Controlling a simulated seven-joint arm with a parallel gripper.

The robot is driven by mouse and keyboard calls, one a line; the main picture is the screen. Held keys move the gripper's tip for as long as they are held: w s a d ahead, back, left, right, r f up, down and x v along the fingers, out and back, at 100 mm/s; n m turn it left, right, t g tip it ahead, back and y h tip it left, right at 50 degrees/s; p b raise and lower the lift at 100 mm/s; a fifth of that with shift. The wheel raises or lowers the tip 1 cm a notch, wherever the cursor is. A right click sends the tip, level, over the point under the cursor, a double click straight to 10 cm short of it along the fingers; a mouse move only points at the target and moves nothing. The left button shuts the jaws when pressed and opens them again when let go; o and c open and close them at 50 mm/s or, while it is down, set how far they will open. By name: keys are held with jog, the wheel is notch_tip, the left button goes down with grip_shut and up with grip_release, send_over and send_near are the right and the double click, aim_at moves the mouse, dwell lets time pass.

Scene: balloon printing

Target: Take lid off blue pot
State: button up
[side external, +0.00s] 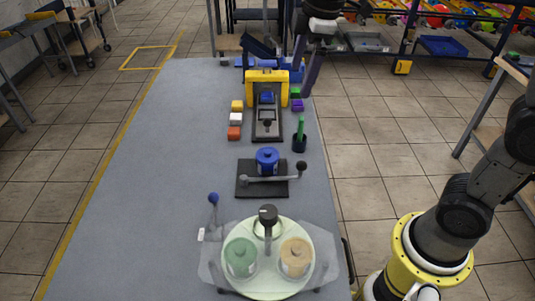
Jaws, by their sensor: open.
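The blue pot (267,160) stands upright on a dark square plate in the middle of the table. A small raised blue part like a knobbed lid shows on its top. A grey lever with a black ball end crosses in front of it. My gripper (303,78) is at the top centre of the side view, over the far end of the table and well beyond the pot. Its dark fingers look apart, with nothing clearly held. Part of it blends with the objects behind.
A round plate (265,232) carries a green pot (240,258) and a tan pot (295,257) at the near end. A yellow frame (251,83), small coloured blocks and a green stick (300,128) in a dark cup stand beyond the blue pot. The table's left side is clear.

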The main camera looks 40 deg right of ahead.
jog(key=w+a+f+n+g, duration=0.1)
jog(key=w+a+f+g, duration=0.15)
jog(key=w+f, duration=0.45)
send_over(266, 151)
notch_tip(266, 151, down, 10)
jog(key=shift+s+a+f, duration=0.1)
jog(key=shift+a, duration=0.05)
jog(key=shift+f, duration=3)
jog(key=c, duration=1.2)
